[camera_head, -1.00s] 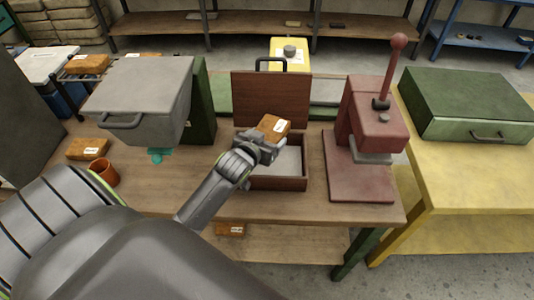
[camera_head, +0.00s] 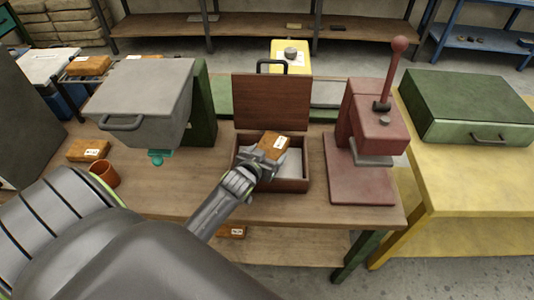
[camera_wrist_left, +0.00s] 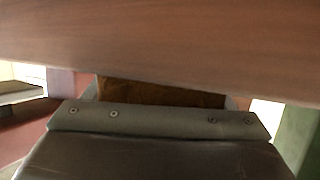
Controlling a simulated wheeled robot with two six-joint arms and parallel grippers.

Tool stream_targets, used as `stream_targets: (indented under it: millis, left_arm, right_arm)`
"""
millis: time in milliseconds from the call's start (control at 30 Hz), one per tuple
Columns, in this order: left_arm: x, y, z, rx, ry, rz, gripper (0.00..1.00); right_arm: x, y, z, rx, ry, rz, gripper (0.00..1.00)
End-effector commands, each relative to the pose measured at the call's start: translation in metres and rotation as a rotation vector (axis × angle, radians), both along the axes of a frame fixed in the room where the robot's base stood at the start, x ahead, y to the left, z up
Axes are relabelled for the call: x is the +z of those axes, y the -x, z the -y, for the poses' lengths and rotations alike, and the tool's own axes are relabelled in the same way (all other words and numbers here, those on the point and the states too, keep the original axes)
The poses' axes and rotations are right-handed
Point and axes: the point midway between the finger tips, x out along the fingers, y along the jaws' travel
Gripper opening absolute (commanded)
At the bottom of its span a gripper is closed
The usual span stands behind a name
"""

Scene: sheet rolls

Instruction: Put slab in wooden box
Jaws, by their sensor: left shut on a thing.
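My left gripper (camera_head: 262,160) is shut on an orange-brown slab (camera_head: 274,145) with a white label. It holds the slab over the wooden box (camera_head: 306,177), whose lid (camera_head: 271,101) stands open at the back. The slab and gripper hide part of the box's inside; a pale floor shows at the right. In the left wrist view the slab (camera_wrist_left: 160,93) shows as a brown strip beyond the gripper's edge, with a wooden surface (camera_wrist_left: 160,40) across the top. I cannot tell whether the slab touches the box. My right gripper is not in view.
A red press (camera_head: 374,125) stands right of the box, and a grey hopper (camera_head: 148,95) stands left. An orange cup (camera_head: 104,172) and another labelled slab (camera_head: 88,150) are on the table's left. A green case (camera_head: 468,105) lies on the yellow table (camera_head: 450,180).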

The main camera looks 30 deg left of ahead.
Motion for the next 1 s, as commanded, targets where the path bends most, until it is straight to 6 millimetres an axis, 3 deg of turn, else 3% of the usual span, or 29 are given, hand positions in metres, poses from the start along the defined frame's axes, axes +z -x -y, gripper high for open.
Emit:
stream_targets:
  millis: [267,300,467,767,900,1000]
  left_arm:
    - [-0.005,0.000,0.000,-0.001,0.000,0.002,0.42]
    - [-0.007,0.000,0.000,0.000,0.000,-0.001,0.78]
    - [-0.006,0.000,0.000,0.000,0.000,-0.001,0.99]
    - [-0.004,0.000,0.000,0.000,0.000,0.000,0.99]
    - [0.011,0.000,0.000,0.000,0.000,0.002,0.99]
    - [0.010,0.013,0.002,0.000,0.000,-0.002,0.99]
  right_arm:
    - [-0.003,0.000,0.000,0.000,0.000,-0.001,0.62]
    - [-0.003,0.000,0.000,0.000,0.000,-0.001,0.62]
    - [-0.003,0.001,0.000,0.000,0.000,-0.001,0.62]
    - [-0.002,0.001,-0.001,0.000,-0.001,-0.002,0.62]
    - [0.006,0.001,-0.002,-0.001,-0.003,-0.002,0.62]
    - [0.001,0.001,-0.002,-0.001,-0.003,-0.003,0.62]
